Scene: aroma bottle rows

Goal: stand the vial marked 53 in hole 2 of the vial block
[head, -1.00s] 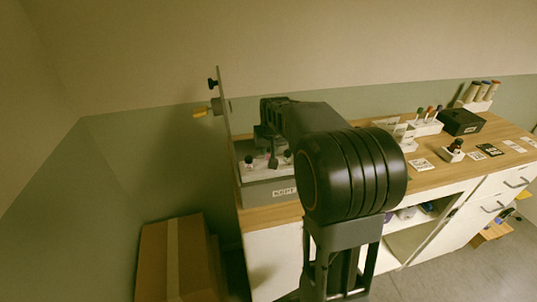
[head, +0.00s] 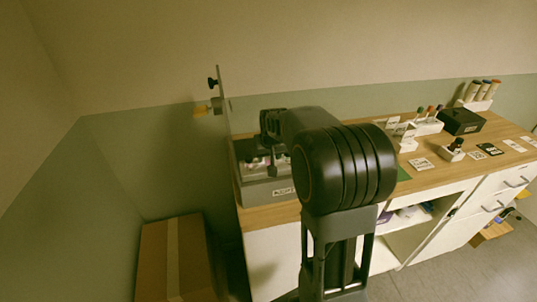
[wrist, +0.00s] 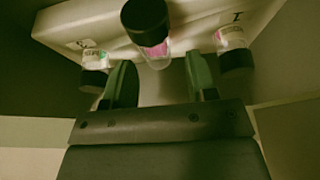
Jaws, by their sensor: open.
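My gripper (wrist: 161,80) is open, its two fingers apart with nothing between the tips. In the wrist view a black-capped vial with pink contents (wrist: 153,35) stands just beyond the gap between the fingers. A second black-capped vial (wrist: 95,66) is outside the left finger, and a third (wrist: 232,48) outside the right finger. They are at a pale rack (wrist: 190,22) with small marks on it. I cannot read the number 53 on any vial. In the head view my gripper (head: 272,165) is over the grey box (head: 262,194), partly hidden. I cannot identify the vial block or hole 2.
The grey box stands at the counter's left end, beside an upright panel (head: 225,105) with knobs. To the right are a white holder with coloured tops (head: 428,127), a black box (head: 461,121), a small dark bottle (head: 457,145) and several cards. A cardboard box (head: 180,258) is on the floor.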

